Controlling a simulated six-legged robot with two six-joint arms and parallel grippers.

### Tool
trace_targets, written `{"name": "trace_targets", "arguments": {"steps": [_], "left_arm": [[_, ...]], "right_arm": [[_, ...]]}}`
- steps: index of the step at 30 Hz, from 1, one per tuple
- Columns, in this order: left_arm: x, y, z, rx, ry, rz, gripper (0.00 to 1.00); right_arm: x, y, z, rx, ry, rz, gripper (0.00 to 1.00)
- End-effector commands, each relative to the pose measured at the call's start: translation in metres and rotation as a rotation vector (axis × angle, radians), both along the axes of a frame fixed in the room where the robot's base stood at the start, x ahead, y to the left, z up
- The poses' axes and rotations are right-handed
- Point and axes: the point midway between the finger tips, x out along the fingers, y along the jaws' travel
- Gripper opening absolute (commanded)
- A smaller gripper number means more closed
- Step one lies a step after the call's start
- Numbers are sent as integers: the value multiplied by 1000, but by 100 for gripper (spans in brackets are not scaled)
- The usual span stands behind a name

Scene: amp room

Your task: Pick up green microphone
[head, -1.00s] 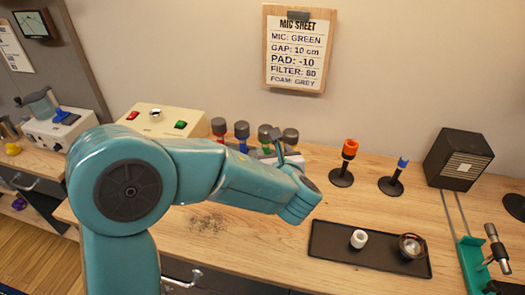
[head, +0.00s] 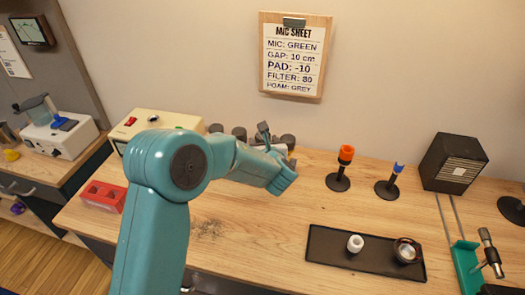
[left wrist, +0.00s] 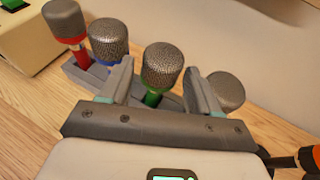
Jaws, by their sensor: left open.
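The green microphone (left wrist: 162,66) has a grey mesh head and a green body. In the left wrist view it stands upright in a grey rack (left wrist: 85,75), between the fingers of my left gripper (left wrist: 158,78). The jaws are open, one finger on each side, and I cannot tell whether either touches it. A red microphone (left wrist: 65,20) and a blue one (left wrist: 108,40) stand to its left, and a grey-headed one (left wrist: 226,91) to its right. In the head view my left arm hides the green microphone and most of the rack. My right gripper is not in view.
A mic sheet (head: 293,57) on the wall reads MIC: GREEN. An orange-topped stand (head: 339,182), a blue-topped stand (head: 388,188) and a dark tray (head: 325,255) are to the right. A cream box (head: 165,122) and a red box (head: 103,196) are to the left.

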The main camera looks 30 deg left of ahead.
Motion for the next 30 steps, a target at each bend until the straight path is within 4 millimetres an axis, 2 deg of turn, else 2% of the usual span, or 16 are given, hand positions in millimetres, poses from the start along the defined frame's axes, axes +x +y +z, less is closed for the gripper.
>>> {"name": "trace_targets", "arguments": {"steps": [1,6,14,20,30], "left_arm": [[7,6,2,0,4,3,62],[25,19,-8,0,1,1,62],[28,20,-10,0,0,-1,62],[27,20,-10,0,0,-1,0],[28,20,-6,0,-2,0,0]], "right_arm": [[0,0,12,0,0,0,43],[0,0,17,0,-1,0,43],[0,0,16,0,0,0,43],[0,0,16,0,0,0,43],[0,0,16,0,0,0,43]]}}
